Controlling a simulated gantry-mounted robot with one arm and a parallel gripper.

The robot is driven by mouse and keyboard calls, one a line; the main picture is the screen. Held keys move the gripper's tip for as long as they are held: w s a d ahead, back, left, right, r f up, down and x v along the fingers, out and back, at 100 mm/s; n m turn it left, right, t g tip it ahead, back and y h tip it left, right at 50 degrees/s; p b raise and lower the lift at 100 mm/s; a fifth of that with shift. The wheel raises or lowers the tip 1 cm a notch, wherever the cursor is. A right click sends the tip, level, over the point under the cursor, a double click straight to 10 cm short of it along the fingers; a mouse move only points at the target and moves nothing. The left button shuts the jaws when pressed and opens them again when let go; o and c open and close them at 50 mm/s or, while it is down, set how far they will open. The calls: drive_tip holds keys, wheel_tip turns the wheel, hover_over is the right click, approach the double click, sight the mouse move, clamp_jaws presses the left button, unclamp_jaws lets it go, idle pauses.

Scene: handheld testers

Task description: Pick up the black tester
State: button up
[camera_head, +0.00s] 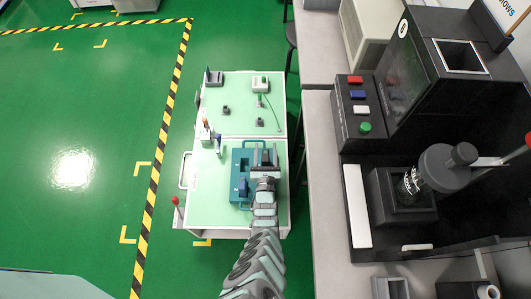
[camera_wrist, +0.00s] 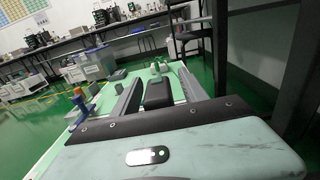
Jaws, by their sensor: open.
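The black tester (camera_wrist: 158,92) is a dark block. In the wrist view it stands between the two fingers of my gripper (camera_wrist: 160,90), with a gap visible on either side. My gripper is open, and it also shows in the head view (camera_head: 264,157) over the right part of a blue holder (camera_head: 236,160). The holder lies on the pale green cart top. In the head view the tester is mostly hidden among the fingers. I cannot tell how deep the fingers reach around it.
A dark blue piece (camera_head: 243,187) sits at the holder's front left. Small bottles (camera_head: 206,126) stand behind it, left. Small fixtures (camera_head: 260,83) stand on the cart's far half (camera_head: 240,100). A grey bench (camera_head: 322,190) with a black machine (camera_head: 430,70) borders the right.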

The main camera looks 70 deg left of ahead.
clamp_jaws()
idle(0.5)
